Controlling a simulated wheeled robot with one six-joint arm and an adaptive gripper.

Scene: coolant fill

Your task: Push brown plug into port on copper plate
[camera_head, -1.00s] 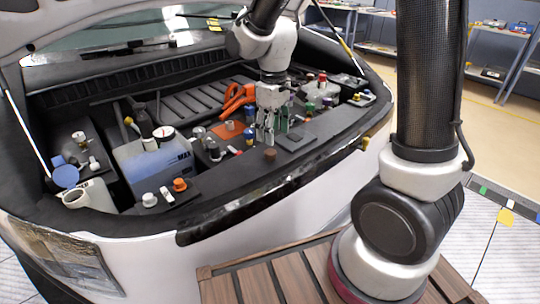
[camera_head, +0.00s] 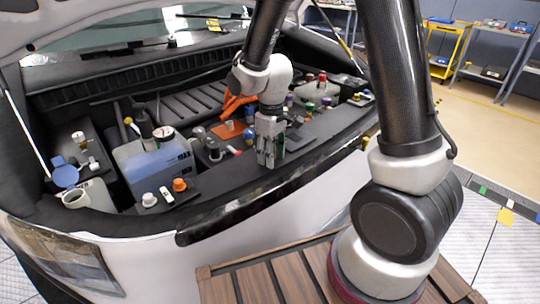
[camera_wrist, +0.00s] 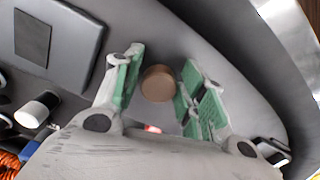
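The brown plug (camera_wrist: 158,83) is round-topped and stands on the dark front ledge (camera_head: 222,185). In the wrist view it lies between the two green-padded fingers of my gripper (camera_wrist: 160,86), with a gap visible on each side. In the head view my gripper (camera_head: 270,158) points down over the ledge and hides the plug. My gripper is open. The copper plate (camera_head: 226,131) lies in the engine bay, behind and left of my gripper, with a small light fitting on it. A port on it cannot be made out clearly.
An orange hose (camera_head: 235,104) lies behind the plate. A blue tank (camera_head: 150,168) and an orange cap (camera_head: 180,184) are to the left. A dark rectangular pad (camera_wrist: 45,42) lies beside my gripper. Several coloured caps stand at the right. The bay's front rim is close.

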